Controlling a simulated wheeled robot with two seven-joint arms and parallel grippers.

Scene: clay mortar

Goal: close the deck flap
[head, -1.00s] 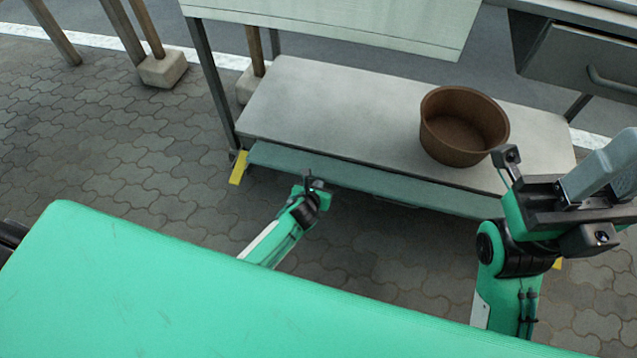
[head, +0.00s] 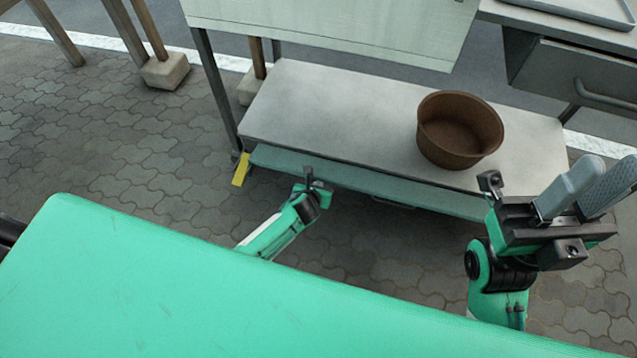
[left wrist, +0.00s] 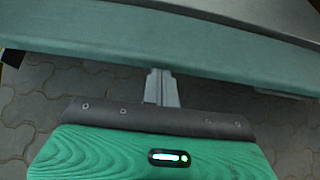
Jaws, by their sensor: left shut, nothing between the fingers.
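The deck flap (head: 365,181) is a long teal strip along the front edge of the low grey deck (head: 335,108). It slopes out and down from the deck edge. My left gripper (head: 311,178) is shut and empty, close to the flap's lower edge, left of its middle. In the left wrist view the shut fingers (left wrist: 161,82) point at the flap (left wrist: 165,48), their tips at its lower edge. I cannot tell whether they touch it. My right gripper (head: 592,185) is raised at the right, its two grey fingers apart and empty.
A brown pot (head: 459,130) stands on the deck's right part. A pale panel (head: 330,28) hangs above the deck. A grey drawer unit (head: 575,75) is at upper right. A yellow piece (head: 241,169) sits by the left leg. Open paving (head: 100,150) lies to the left.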

